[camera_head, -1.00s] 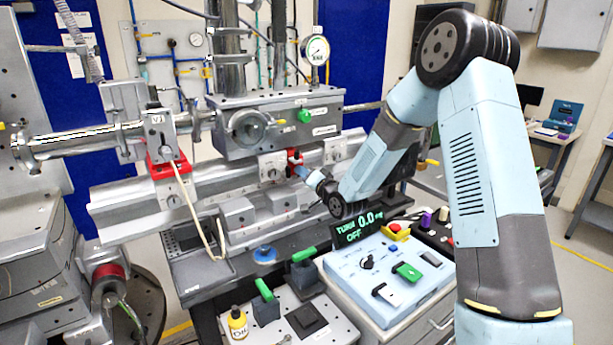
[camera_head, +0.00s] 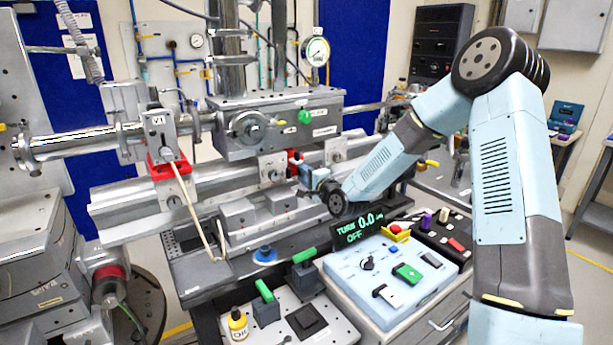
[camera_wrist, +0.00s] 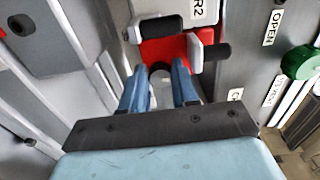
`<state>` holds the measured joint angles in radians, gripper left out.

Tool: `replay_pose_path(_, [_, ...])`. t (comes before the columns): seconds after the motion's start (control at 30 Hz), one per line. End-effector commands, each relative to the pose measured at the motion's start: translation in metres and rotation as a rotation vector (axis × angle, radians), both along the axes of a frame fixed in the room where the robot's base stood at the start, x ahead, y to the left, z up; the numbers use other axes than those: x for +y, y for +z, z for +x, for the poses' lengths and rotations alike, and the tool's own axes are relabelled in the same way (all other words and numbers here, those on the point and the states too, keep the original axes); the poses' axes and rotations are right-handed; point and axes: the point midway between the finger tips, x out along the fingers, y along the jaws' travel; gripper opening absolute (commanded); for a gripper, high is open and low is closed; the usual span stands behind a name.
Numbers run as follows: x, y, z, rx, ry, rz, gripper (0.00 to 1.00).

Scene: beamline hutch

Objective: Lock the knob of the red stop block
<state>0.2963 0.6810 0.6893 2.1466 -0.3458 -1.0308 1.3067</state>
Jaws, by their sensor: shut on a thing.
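The red stop block (camera_wrist: 172,48) shows in the wrist view just ahead of my gripper. A small part of it (camera_head: 294,158) shows in the head view, at the rail between two grey carriages. In the head view, my gripper (camera_head: 303,172) reaches the block from the right.
A display (camera_head: 358,227) reads "TURN 0.0" and "OFF". The grey rail (camera_head: 130,212) and a carriage with a handwheel (camera_head: 246,127) are close to my gripper. A blue control box (camera_head: 365,292) stands below my arm. A green knob (camera_wrist: 298,62) is right of the block.

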Motion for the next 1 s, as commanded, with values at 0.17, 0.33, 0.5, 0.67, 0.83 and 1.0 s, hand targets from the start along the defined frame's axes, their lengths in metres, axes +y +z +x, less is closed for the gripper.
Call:
replay_pose_path(0.17, [-0.0004,-0.0033,-0.0008,0.023,0.001,0.020,0.00])
replay_pose_path(0.33, [-0.0004,-0.0036,-0.0010,0.026,0.001,0.024,0.00])
replay_pose_path(0.5, [-0.0004,-0.0039,-0.0010,0.027,0.001,0.023,0.00])
replay_pose_path(0.67, [-0.0005,-0.0039,-0.0011,0.027,0.000,0.023,0.38])
replay_pose_path(0.83, [-0.0004,-0.0025,-0.0007,0.023,0.000,0.024,0.54])
replay_pose_path(1.0, [-0.0004,-0.0016,-0.0004,0.021,0.000,0.024,0.55])
